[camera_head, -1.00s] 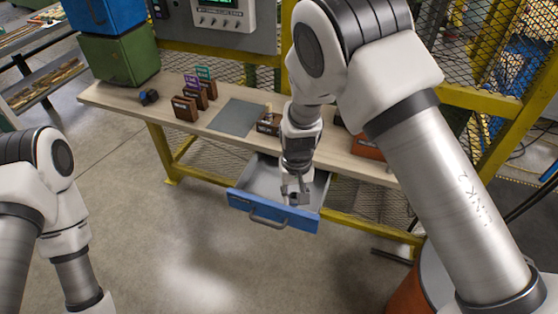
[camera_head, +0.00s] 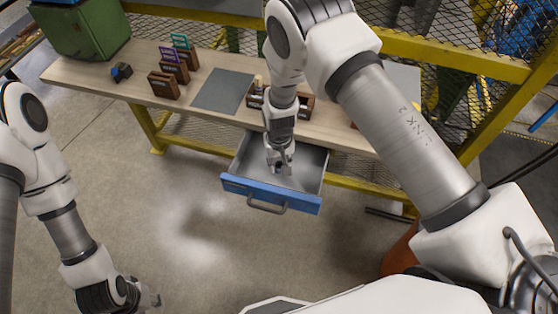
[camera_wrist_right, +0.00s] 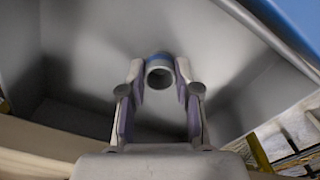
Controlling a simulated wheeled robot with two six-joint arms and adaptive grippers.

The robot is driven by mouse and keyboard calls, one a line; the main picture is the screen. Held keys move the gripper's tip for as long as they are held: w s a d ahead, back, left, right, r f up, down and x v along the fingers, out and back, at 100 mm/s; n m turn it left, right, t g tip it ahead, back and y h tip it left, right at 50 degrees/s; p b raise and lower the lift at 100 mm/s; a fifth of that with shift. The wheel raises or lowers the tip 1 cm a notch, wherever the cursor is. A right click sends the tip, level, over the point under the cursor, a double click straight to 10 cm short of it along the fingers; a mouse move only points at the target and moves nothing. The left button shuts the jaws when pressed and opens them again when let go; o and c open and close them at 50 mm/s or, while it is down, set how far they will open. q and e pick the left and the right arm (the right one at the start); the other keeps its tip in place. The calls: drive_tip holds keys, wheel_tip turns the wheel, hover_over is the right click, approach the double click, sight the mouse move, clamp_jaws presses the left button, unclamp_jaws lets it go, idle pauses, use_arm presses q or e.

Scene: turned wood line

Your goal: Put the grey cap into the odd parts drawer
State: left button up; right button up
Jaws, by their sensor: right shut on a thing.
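The grey cap (camera_wrist_right: 159,76), a small round hollow piece with some blue at its edge, sits between the fingertips of my right gripper (camera_wrist_right: 160,82) in the right wrist view. My right gripper (camera_head: 279,168) is shut on it and points down inside the open drawer. In the head view the cap is too small and dark to make out clearly. The drawer (camera_head: 250,189) has a blue front with a handle and a bare grey inside; it is pulled out under the bench. My left gripper (camera_head: 152,300) hangs low at the bottom left, far from the drawer; its fingers are unclear.
The wooden bench (camera_head: 215,122) carries a grey mat (camera_head: 223,90), brown wooden holders (camera_head: 163,86) with coloured frames, a small dark block (camera_head: 121,72) and a green box (camera_head: 85,32). Yellow frame bars (camera_head: 375,192) run beneath. The floor before the drawer is clear.

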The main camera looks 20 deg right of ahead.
drive_tip(key=shift+s+r, duration=0.1)
drive_tip(key=shift+s, duration=0.2)
drive_tip(key=o, duration=0.8)
drive_tip(key=shift+w+f, duration=0.15)
drive_tip(key=shift+f, duration=0.05)
drive_tip(key=shift+o, duration=0.2)
use_arm(q)
drive_tip(key=shift+s+f, duration=0.15)
use_arm(e)
drive_tip(key=shift+r, duration=0.1)
